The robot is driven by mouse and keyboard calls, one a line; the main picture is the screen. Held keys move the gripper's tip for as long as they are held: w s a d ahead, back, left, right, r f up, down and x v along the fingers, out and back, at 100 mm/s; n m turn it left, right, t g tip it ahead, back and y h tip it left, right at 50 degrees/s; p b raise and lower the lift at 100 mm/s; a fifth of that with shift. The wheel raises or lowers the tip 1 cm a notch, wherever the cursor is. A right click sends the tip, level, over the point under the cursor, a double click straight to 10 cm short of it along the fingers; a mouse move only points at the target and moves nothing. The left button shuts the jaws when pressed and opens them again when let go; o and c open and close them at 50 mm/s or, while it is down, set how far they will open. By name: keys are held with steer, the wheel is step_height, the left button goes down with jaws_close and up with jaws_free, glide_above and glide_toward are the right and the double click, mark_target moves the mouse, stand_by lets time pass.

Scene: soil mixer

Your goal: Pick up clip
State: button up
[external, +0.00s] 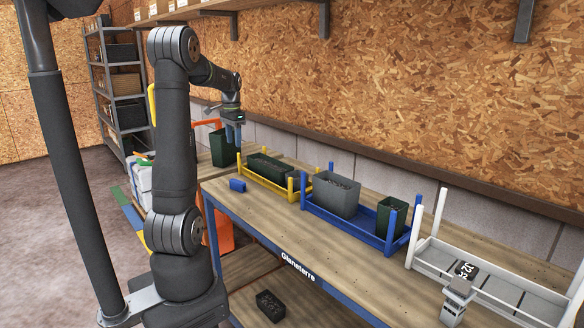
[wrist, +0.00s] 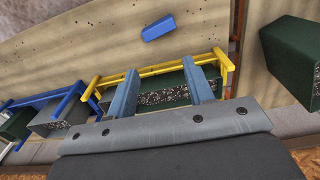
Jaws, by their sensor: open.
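No thing is clearly recognisable as a clip. A small blue block (external: 237,185), possibly the clip, lies on the wooden bench in front of the yellow rack; it also shows in the wrist view at top centre (wrist: 158,28). My gripper (external: 233,146) has blue fingers pointing down, high over the far end of the bench. In the wrist view, my gripper (wrist: 160,70) is open, with nothing held between its fingers. The blue block lies beyond the fingertips, apart from them.
The yellow rack (wrist: 150,71) holds a dark green bin of speckled material. A tall green bin (wrist: 297,50) stands to its right in the wrist view. A blue rack (external: 345,231) and a white rack (external: 492,298) stand farther along the bench. Bench around the blue block is clear.

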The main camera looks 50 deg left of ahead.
steer(key=n+h, duration=0.2)
steer(key=n, duration=1.8)
glide_above(237, 181)
steer(key=f, duration=1.2)
steer(key=shift+s+a+f, duration=0.3)
steer(key=shift+s+a, duration=0.05)
steer(key=shift+s, duration=0.05)
steer(key=shift+w+d+f, duration=0.15)
steer(key=shift+f, duration=0.85)
steer(key=shift+w+d+f, duration=0.1)
steer(key=shift+d+f, duration=0.05)
steer(key=shift+f, duration=0.85)
steer(key=shift+w+d+f, duration=0.15)
steer(key=shift+f, duration=0.85)
jaws_close()
